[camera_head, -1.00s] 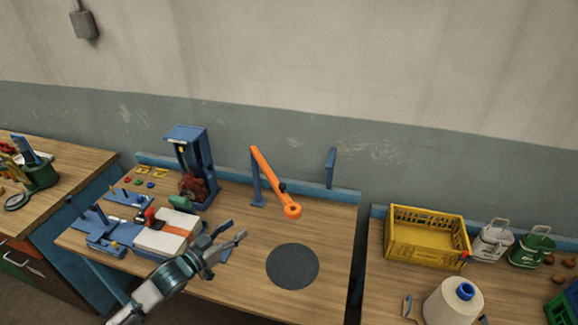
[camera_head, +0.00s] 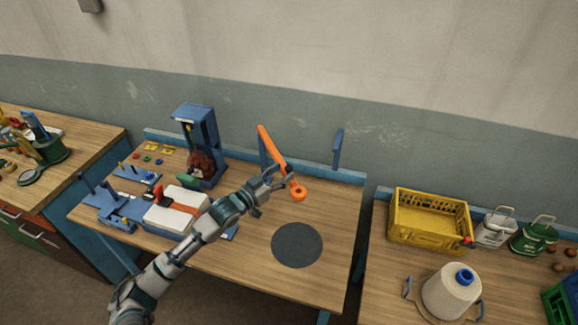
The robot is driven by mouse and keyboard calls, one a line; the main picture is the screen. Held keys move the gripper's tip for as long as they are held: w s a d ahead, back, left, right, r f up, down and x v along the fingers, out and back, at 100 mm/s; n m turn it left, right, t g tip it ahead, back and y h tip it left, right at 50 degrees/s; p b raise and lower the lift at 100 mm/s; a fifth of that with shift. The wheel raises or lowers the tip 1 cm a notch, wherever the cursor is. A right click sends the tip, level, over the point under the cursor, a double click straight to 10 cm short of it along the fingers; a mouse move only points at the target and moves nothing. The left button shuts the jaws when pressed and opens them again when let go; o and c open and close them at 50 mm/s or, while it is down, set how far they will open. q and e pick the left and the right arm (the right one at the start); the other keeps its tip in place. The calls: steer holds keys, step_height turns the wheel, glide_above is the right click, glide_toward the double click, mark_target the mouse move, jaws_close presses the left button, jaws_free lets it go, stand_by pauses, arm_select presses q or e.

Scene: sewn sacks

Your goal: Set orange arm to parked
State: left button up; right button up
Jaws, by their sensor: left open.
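The orange arm (camera_head: 272,147) rises to a blue post (camera_head: 263,160) at the back of the middle bench and slopes down toward the front right. Its lower end is an orange ring (camera_head: 298,193). A second blue upright (camera_head: 338,148) stands at the back edge, to the right of the arm. My left gripper (camera_head: 279,184) is open, close beside the lower part of the orange arm, just left of the ring. Its fingers overlap the arm in the picture, and I cannot tell whether they touch it. My right gripper is not in view.
A dark round disc (camera_head: 297,245) lies on the bench in front of the arm. A blue stand (camera_head: 200,145) and a white block with an orange strip (camera_head: 176,209) are on the left. A yellow crate (camera_head: 430,239) and a thread cone (camera_head: 452,292) are on the right bench.

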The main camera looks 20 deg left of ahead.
mark_target(289, 167)
arm_select(q)
steer(key=shift+x, duration=1.85)
jaws_close()
